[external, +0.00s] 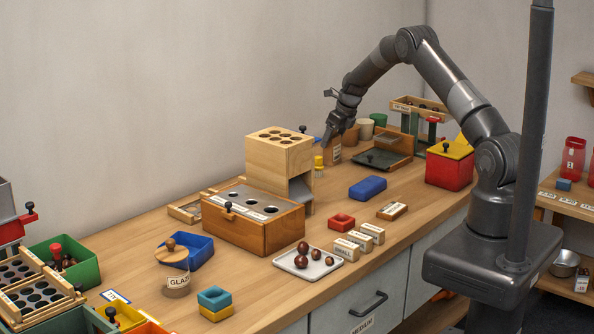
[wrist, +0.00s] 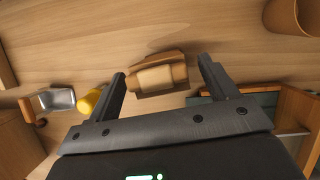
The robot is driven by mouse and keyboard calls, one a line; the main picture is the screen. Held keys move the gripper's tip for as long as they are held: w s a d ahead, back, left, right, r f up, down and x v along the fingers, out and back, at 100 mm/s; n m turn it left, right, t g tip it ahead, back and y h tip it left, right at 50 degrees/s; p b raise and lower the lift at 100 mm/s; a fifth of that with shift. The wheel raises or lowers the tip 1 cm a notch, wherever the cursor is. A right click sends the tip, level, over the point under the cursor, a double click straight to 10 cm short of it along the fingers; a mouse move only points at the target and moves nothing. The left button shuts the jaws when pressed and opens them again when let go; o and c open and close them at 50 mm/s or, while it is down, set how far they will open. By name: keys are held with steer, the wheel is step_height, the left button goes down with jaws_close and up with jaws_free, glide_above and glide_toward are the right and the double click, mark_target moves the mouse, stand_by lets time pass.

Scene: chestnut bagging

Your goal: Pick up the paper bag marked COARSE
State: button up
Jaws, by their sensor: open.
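A brown paper bag (external: 334,154) with a pale label stands at the back of the bench, right of the light wooden block with holes. The label is too small to read, so I cannot tell if it says COARSE. My gripper (external: 330,137) is just above the bag, pointing down, and hides part of its top. In the wrist view a folded brown bag top (wrist: 158,78) lies between the two open fingers (wrist: 162,70), with gaps on both sides. Nothing is held.
The light wooden block with holes (external: 280,142) stands close on the left, with a yellow object (external: 318,162) between. A dark green tray (external: 383,158) is close on the right. Pale and brown cups (external: 365,128) stand behind. The blue block (external: 368,188) lies in front, with clear bench around it.

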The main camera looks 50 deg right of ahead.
steer(key=shift+x, duration=1.45)
steer(key=c, duration=1.1)
steer(key=shift+r, duration=0.1)
steer(key=shift+c, duration=0.2)
